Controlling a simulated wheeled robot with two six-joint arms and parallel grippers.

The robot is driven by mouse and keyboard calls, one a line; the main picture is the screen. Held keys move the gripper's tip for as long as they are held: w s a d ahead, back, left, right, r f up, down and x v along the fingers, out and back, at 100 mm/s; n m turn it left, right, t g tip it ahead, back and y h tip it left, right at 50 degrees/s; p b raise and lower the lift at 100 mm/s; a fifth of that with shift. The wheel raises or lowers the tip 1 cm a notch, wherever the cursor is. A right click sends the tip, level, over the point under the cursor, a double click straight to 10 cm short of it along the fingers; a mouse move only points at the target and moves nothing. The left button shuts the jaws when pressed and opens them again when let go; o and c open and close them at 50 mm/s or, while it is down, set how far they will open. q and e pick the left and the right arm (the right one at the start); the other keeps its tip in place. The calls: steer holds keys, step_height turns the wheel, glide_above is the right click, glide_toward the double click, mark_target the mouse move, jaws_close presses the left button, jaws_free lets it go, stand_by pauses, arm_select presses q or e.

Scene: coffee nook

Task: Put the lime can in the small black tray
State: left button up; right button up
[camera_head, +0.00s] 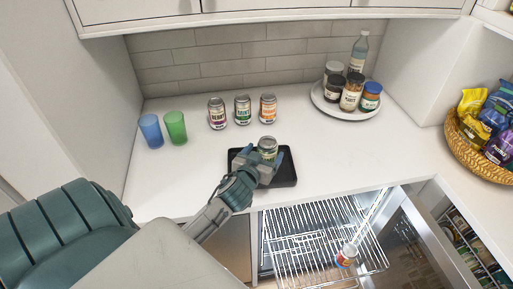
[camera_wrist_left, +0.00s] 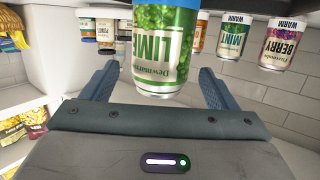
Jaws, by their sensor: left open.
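The lime can (camera_head: 267,144) is upright over the small black tray (camera_head: 288,177) on the counter. My left gripper (camera_head: 268,158) is at the can, above the tray. In the left wrist view the lime can (camera_wrist_left: 166,50) is between the two fingers of the left gripper (camera_wrist_left: 160,88), with a gap on each side. The fingers are open around it. The gripper hides the can's lower part in the head view, so I cannot tell for sure that it touches the tray floor. My right gripper is not in view.
Berry (camera_head: 217,113), mint (camera_head: 242,109) and orange-labelled (camera_head: 268,108) cans stand behind the tray. Blue (camera_head: 151,130) and green (camera_head: 175,127) cups stand left. A round tray (camera_head: 324,103) holds several jars. An open fridge (camera_head: 320,235) lies below the counter front. Counter right of the tray is clear.

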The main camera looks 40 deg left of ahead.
arm_select(q)
steer(key=b+v, duration=0.1)
steer(key=v, duration=0.4)
steer(key=shift+s+d, duration=0.1)
steer(key=shift+s, duration=0.3)
steer(key=shift+s+d+r+b, duration=0.1)
steer(key=shift+s+r+b, duration=0.15)
steer(key=shift+s+b, duration=0.1)
